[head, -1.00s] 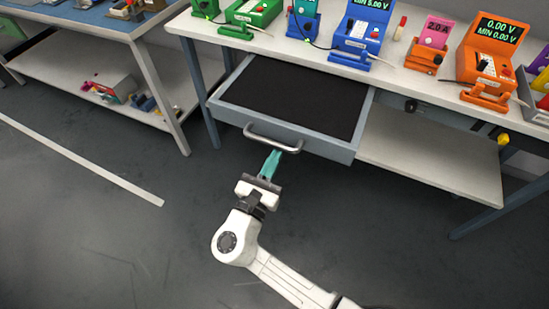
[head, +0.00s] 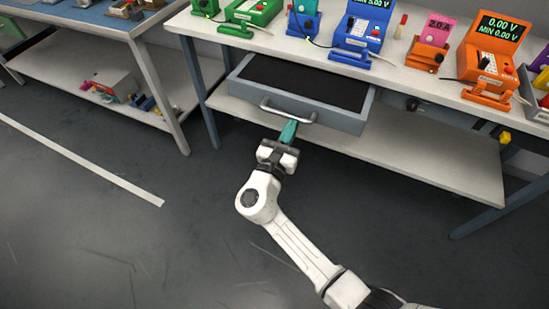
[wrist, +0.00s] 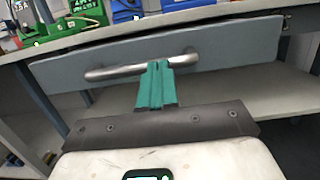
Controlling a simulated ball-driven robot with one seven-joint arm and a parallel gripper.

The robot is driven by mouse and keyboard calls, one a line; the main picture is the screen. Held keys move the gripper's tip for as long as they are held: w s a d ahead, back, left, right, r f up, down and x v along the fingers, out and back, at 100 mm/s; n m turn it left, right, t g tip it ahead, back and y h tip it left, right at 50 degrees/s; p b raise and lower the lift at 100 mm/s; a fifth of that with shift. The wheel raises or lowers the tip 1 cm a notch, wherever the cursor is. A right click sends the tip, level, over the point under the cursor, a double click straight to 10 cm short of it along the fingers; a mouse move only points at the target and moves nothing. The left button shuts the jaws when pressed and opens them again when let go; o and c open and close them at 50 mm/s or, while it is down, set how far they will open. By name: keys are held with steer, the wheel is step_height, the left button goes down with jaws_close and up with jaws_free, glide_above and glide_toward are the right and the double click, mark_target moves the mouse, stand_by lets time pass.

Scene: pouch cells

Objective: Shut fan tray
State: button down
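The fan tray (head: 345,117) is a grey drawer with a dark, bare inside, under the bench top; it sticks out part way in the head view. Its front panel (wrist: 225,45) fills the upper part of the wrist view. A curved metal handle (head: 271,107) is on that front and also shows in the wrist view (wrist: 110,72). My gripper (head: 290,128) has teal fingers that lie close together at the handle's right part. In the wrist view the fingertips (wrist: 158,68) overlap the handle bar. I cannot tell whether they grip it or only press on it.
The bench top (head: 400,70) above holds several coloured testers, including a blue one (head: 360,33) and an orange one (head: 488,55). A lower shelf (head: 430,160) runs beneath the tray. Another bench (head: 150,80) stands at the left. The floor in front is clear.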

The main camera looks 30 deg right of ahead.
mark_target(312, 91)
steer(key=f+b+x, duration=0.1)
steer(key=b+x, duration=0.1)
steer(key=x, duration=0.3)
steer(key=f+b+x, duration=0.1)
steer(key=x, duration=0.3)
steer(key=f+b+x, duration=0.1)
steer(key=b+x, duration=0.1)
steer(key=x, duration=0.3)
steer(key=shift+w+d+b, duration=0.25)
steer(key=shift+d+b, duration=0.05)
steer(key=shift+d, duration=0.3)
steer(key=shift+w+d+r, duration=0.1)
steer(key=shift+w+d, duration=0.25)
steer(key=shift+d, duration=0.1)
steer(key=shift+r, duration=0.15)
steer(key=shift+w+d, duration=0.1)
steer(key=shift+s+a, duration=0.25)
steer(key=shift+s, duration=0.05)
steer(key=p+v, duration=0.1)
steer(key=v, duration=1.3)
steer(key=shift+w, duration=0.15)
